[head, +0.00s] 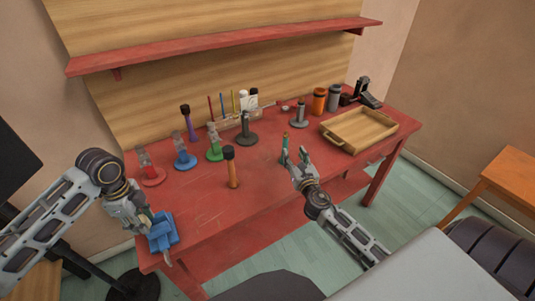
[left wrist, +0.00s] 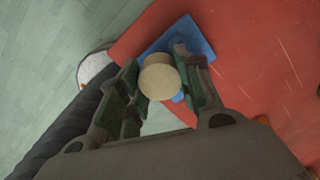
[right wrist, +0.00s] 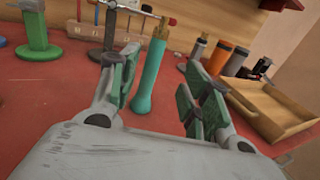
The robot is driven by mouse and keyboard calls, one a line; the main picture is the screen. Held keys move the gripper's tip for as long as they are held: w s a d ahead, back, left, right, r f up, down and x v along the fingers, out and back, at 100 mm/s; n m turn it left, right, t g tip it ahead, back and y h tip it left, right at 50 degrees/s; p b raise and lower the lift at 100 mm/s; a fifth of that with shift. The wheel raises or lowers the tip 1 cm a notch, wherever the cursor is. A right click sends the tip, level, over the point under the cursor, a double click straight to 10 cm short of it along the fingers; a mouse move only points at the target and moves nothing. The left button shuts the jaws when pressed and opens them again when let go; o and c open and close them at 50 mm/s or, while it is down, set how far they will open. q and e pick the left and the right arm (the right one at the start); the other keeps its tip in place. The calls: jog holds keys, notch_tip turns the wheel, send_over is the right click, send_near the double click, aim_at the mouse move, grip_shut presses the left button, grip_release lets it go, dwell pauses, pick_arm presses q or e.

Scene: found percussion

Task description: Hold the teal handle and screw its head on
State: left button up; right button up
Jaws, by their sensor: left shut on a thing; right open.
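The teal handle (head: 284,148) stands upright on the red bench, with a brass-coloured tip on top; it also shows in the right wrist view (right wrist: 151,75). My right gripper (head: 294,158) is open at the handle. In the right wrist view the handle appears between its two fingers (right wrist: 160,90), with visible space on both sides. My left gripper (head: 146,220) is at the bench's front left corner, beside a blue block-like fixture (head: 163,232). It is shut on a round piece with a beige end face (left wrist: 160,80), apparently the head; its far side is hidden.
An orange-handled mallet (head: 231,168) stands between my grippers. Red (head: 151,175), blue (head: 184,155) and green (head: 214,149) stands are at the left back. A wooden tray (head: 360,130) lies right of the teal handle. The front middle of the bench is clear.

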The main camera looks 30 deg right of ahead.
aim_at(287, 142)
jog(key=x, duration=0.4)
dwell(0.3)
jog(key=shift+w, duration=0.1)
jog(key=shift+w+r, duration=0.2)
jog(key=shift+w, duration=0.6)
jog(key=shift+w+r, duration=0.2)
jog(key=shift+w, duration=0.55)
jog(key=shift+x, duration=1.05)
jog(key=shift+f, duration=0.1)
grip_shut()
